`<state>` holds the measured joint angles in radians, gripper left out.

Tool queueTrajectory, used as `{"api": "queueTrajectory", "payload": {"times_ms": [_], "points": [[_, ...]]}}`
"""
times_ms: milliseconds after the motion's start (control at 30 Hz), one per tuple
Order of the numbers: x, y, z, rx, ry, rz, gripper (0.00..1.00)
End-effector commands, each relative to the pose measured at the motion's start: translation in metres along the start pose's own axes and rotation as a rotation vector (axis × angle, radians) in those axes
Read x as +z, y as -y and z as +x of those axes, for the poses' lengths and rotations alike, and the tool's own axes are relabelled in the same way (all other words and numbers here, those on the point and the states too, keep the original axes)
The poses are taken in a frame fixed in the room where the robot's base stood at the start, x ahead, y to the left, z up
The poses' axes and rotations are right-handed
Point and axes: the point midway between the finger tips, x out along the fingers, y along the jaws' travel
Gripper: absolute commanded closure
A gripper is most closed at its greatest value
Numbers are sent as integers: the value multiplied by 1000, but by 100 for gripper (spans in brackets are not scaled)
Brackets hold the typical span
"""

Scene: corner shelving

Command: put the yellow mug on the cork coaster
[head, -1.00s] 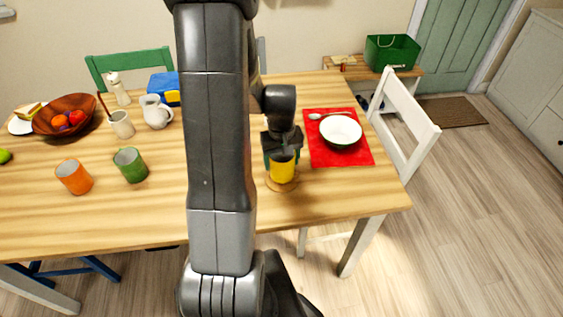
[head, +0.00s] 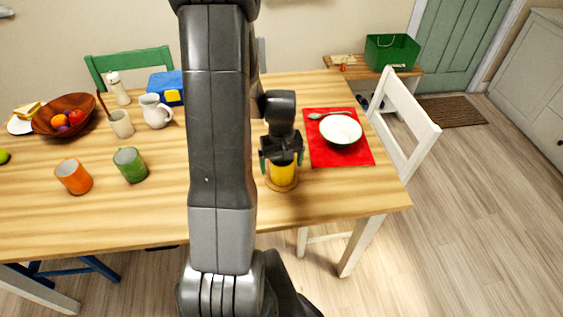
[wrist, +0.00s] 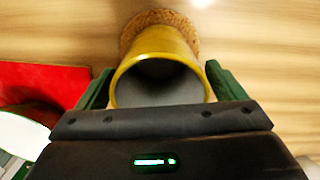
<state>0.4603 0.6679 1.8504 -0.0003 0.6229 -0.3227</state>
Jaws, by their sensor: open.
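The yellow mug (head: 282,174) stands upright on the cork coaster (head: 282,187) near the table's front right part. In the wrist view the mug (wrist: 160,42) shows its grey inside, with the coaster (wrist: 160,17) under its base and showing beyond it. My gripper (head: 281,163) is at the mug from above. Its green fingers are open, one on each side of the mug; whether they touch its wall I cannot tell.
A red mat (head: 322,154) with a white bowl (head: 340,130) and a spoon lies just right of the mug. A green mug (head: 130,165) and an orange mug (head: 73,177) stand to the left. Wood around the coaster is clear at the front.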

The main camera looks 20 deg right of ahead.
Motion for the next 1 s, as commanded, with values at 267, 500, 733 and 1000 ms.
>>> {"api": "queueTrajectory", "payload": {"times_ms": [267,500,733,1000], "points": [[-1,0,-35,2,-5,0,9],[-1,0,-83,2,-5,0,9],[0,0,-114,1,-2,0,9],[0,0,-123,0,0,0,9]]}}
